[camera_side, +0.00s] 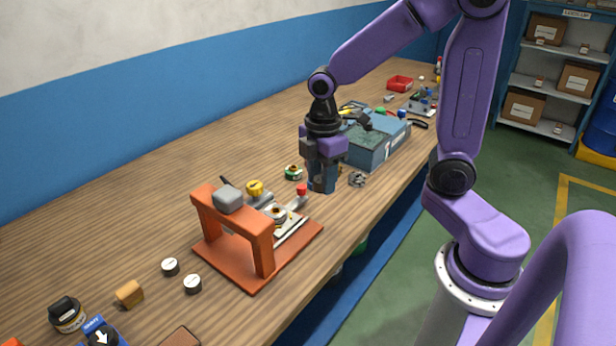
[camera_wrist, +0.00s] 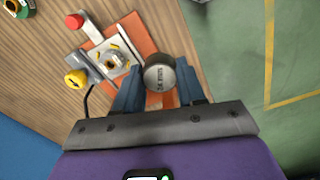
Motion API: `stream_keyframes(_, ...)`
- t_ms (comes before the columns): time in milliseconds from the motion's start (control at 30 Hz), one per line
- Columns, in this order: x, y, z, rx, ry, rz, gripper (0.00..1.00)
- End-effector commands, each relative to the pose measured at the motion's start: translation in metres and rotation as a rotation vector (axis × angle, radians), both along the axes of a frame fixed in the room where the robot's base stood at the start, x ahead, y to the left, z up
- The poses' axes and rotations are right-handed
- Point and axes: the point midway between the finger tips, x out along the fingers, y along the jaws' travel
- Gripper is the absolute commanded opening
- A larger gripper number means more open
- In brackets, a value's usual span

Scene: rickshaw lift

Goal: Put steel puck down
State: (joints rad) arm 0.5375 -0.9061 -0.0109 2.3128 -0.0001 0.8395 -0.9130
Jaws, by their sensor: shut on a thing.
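My gripper (camera_side: 322,188) is low over the bench, just right of the orange press stand in the side view. In the wrist view my gripper (camera_wrist: 156,88) is shut on a round grey steel puck (camera_wrist: 160,76) with a dark face and small lettering. The fingers hide the held puck in the side view. The gap between it and the bench cannot be judged. The orange stand (camera_side: 262,248) has a grey block (camera_side: 228,198) on its bridge and a metal fixture (camera_side: 283,216) on its base.
Close around my gripper are a red knob (camera_side: 301,189), a green-ringed item (camera_side: 293,172), a grey gear-like part (camera_side: 357,179) and a blue-grey box (camera_side: 376,145). Two white-topped cylinders (camera_side: 170,267) (camera_side: 192,284) stand left of the stand. The wooden bench (camera_side: 130,215) has bare room at the back left.

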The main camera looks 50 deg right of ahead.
Motion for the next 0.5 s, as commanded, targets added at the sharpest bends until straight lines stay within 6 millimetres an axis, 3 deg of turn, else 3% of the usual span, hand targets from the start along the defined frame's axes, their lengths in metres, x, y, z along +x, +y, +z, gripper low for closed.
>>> stream_keyframes(300, -0.008, 0.005, 0.002, 0.0, 0.0, 0.021, 0.0)
stream_keyframes(367, -0.007, 0.012, 0.0, -0.001, 0.001, 0.054, 0.0)
stream_keyframes(500, -0.006, 0.047, -0.008, 0.0, 0.002, 0.2, 0.0)
